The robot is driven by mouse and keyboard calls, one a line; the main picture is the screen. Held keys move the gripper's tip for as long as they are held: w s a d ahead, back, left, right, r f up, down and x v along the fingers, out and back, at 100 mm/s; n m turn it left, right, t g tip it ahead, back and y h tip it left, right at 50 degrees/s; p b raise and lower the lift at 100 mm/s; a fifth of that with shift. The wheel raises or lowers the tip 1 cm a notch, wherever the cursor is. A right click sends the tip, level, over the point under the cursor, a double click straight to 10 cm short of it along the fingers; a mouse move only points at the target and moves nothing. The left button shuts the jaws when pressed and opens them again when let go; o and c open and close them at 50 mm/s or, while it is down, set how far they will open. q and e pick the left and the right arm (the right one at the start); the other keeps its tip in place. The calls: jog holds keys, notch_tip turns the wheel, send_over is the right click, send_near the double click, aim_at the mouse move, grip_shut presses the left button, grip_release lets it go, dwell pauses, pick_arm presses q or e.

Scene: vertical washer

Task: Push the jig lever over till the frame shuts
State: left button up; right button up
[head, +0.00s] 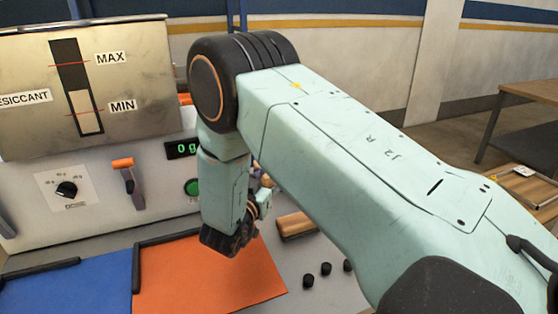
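My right arm comes in from the right and bends down at its dark elbow. Its wrist end and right gripper (261,203) are low in the middle of the head view, over the far edge of the orange mat. The gripper is small and mostly hidden by the arm, so its fingers cannot be made out. A lever with an orange handle (124,165) stands upright on the machine front, left of my forearm and apart from it. I cannot tell whether this is the jig lever. No jig frame can be made out; my arm hides part of the bench. My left gripper is not in view.
A steel desiccant box (130,60) sits above the grey panel with a dial (67,189) and green button (192,187). Blue (70,290) and orange (190,275) mats have black edge strips. A wooden piece (296,225) and black knobs (326,268) lie right.

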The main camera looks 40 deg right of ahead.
jog(key=x, duration=0.6)
jog(key=shift+w+d+r, duration=0.15)
jog(key=shift+d, duration=0.15)
jog(key=shift+w+d, duration=0.1)
jog(key=shift+w, duration=0.1)
jog(key=shift+r, duration=0.15)
jog(key=shift+s+a+r, duration=0.15)
jog(key=shift+a+r, duration=0.05)
jog(key=shift+a, duration=0.1)
jog(key=shift+d+f, duration=0.2)
jog(key=shift+d, duration=0.15)
jog(key=shift+c, duration=1.5)
jog(key=shift+a+r, duration=0.1)
jog(key=shift+a, duration=0.15)
jog(key=c, duration=0.4)
jog(key=shift+d, duration=0.1)
grip_shut()
